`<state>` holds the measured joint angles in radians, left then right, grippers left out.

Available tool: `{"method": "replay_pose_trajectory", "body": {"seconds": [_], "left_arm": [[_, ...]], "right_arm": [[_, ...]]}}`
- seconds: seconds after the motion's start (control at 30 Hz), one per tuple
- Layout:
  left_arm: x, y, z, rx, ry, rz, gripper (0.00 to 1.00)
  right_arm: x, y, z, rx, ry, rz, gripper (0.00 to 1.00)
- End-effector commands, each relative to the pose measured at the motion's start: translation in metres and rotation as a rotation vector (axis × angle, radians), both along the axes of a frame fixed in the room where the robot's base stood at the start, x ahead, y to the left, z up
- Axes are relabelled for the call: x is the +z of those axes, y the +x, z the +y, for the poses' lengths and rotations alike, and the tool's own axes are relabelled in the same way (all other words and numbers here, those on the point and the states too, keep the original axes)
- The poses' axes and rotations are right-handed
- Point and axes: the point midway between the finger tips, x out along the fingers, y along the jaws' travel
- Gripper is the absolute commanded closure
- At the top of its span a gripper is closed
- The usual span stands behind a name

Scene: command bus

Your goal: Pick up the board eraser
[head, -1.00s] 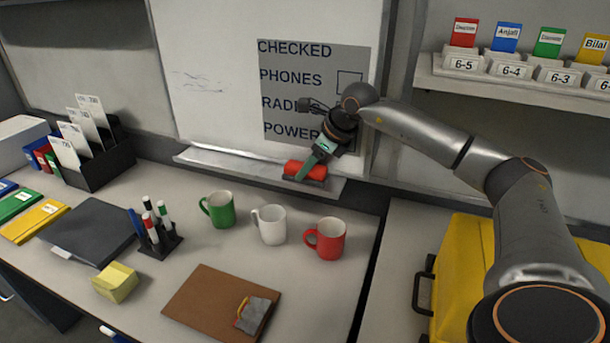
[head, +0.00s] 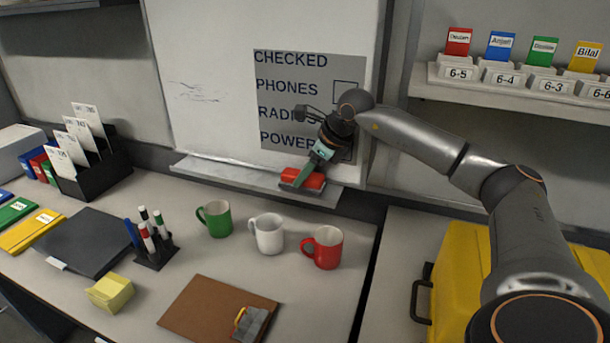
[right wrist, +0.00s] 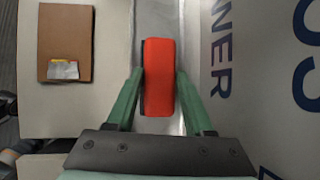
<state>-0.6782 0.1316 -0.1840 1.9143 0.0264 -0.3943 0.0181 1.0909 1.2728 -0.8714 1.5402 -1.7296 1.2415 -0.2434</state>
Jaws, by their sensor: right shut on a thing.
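The board eraser (head: 315,180) has a red body with a dark side and is at the right end of the whiteboard's ledge (head: 225,174). My right gripper (head: 304,176) reaches down to it from above, its green fingers on either side of it. In the right wrist view the red eraser (right wrist: 159,75) stands between the two fingers (right wrist: 157,78), which are shut on it. I cannot tell whether it still touches the ledge. My left gripper is not in view.
The whiteboard (head: 200,85) is right behind the gripper. Below the ledge stand a green mug (head: 216,219), a white mug (head: 268,233) and a red mug (head: 325,247). A brown clipboard (head: 200,305) lies in front. A yellow case (head: 455,275) is on the right.

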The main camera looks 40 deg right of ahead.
Motion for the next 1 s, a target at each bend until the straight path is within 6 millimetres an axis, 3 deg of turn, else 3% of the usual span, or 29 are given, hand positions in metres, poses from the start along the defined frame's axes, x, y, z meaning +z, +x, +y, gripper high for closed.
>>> {"method": "replay_pose_trajectory", "body": {"seconds": [0.2, 0.5, 0.8, 1.0], "left_arm": [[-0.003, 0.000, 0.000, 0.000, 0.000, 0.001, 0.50], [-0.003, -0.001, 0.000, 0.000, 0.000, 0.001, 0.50], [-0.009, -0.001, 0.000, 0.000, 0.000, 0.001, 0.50], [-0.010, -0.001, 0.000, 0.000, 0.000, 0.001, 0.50]], "right_arm": [[0.031, 0.000, 0.002, 0.003, 0.001, -0.009, 1.00], [0.088, -0.022, 0.046, 0.006, 0.000, -0.011, 1.00], [0.112, -0.050, 0.098, 0.005, 0.000, -0.008, 1.00], [0.122, -0.060, 0.117, 0.003, 0.000, -0.006, 1.00]]}}
